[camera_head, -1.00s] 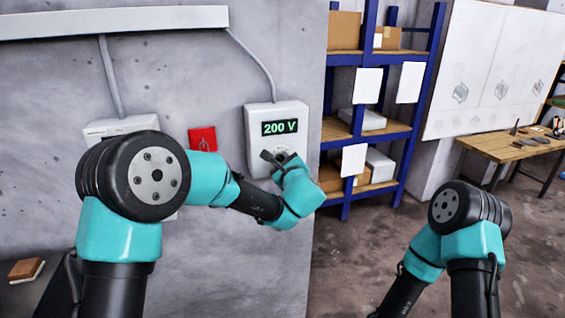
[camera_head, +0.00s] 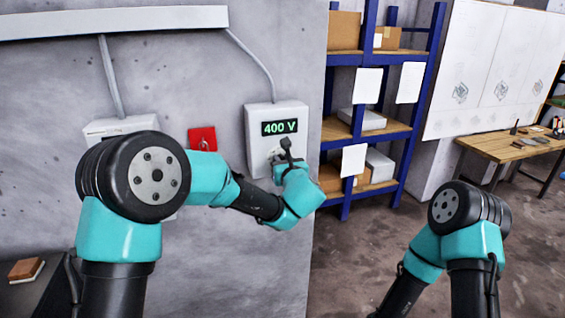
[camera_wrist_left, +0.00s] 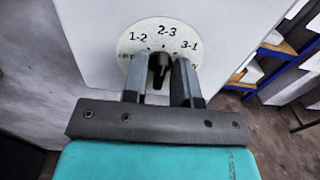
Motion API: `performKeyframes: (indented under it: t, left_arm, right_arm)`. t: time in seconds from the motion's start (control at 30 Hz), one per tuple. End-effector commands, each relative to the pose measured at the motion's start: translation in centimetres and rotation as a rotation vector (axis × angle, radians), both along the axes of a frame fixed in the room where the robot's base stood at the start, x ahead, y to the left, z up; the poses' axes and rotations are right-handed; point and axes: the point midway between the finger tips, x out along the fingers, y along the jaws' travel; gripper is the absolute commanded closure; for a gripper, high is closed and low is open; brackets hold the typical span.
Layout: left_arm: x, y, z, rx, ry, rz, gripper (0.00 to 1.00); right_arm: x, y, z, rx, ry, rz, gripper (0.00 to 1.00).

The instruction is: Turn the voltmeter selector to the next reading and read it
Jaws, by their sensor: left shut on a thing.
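The voltmeter (camera_head: 262,109) is a white box on the grey wall. Its dark display (camera_head: 280,127) reads 400 V in green. Below the display is the round selector dial (camera_wrist_left: 128,47), marked 1-2, 2-3 and 3-1 in the left wrist view. The black selector knob (camera_wrist_left: 160,66) sits at the dial's middle, with 2-3 above it; its exact pointing is hard to tell. My left gripper (camera_head: 283,152) is at the dial, its two fingers (camera_wrist_left: 161,78) shut on the knob from both sides. In the head view the gripper partly hides the dial.
A red plate with a switch (camera_head: 203,139) and another white box (camera_head: 108,129) are on the wall to the left. A blue shelf rack (camera_head: 396,131) stands close on the right. My right arm is at the lower right, its gripper out of frame.

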Motion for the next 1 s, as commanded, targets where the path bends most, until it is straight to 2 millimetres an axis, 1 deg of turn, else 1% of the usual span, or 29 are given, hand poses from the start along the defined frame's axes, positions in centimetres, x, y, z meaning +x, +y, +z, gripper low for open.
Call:
performKeyframes:
  t: [0.3,0.33,0.4,0.63,0.77,0.87,1.0]
  left_arm:
    - [0.0,0.0,-0.1,0.001,0.003,-0.001,0.97]
    - [0.0,0.0,-0.1,0.001,0.003,-0.001,0.71]
    - [0.0,0.0,-0.1,0.001,0.003,-0.001,0.65]
    - [0.0,0.0,0.0,0.001,0.001,0.000,0.65]
    - [-0.4,-0.2,0.0,0.001,0.001,-0.001,0.65]
    - [-1.2,-0.5,0.0,0.001,0.000,-0.002,0.65]
    - [-3.2,-1.1,0.0,0.002,0.001,-0.003,0.65]
  right_arm:
    - [0.0,0.0,0.0,0.000,0.000,0.000,0.57]
    - [0.0,0.0,0.0,0.000,0.000,0.000,0.57]
    - [0.0,0.0,0.0,0.000,0.000,0.000,0.57]
    - [0.0,0.0,0.0,0.000,0.000,0.000,0.57]
    - [0.0,0.0,0.0,0.000,0.000,0.000,0.57]
    - [0.0,0.0,0.0,0.000,0.000,0.000,0.57]
    - [0.0,0.0,0.0,0.000,0.000,0.000,0.57]
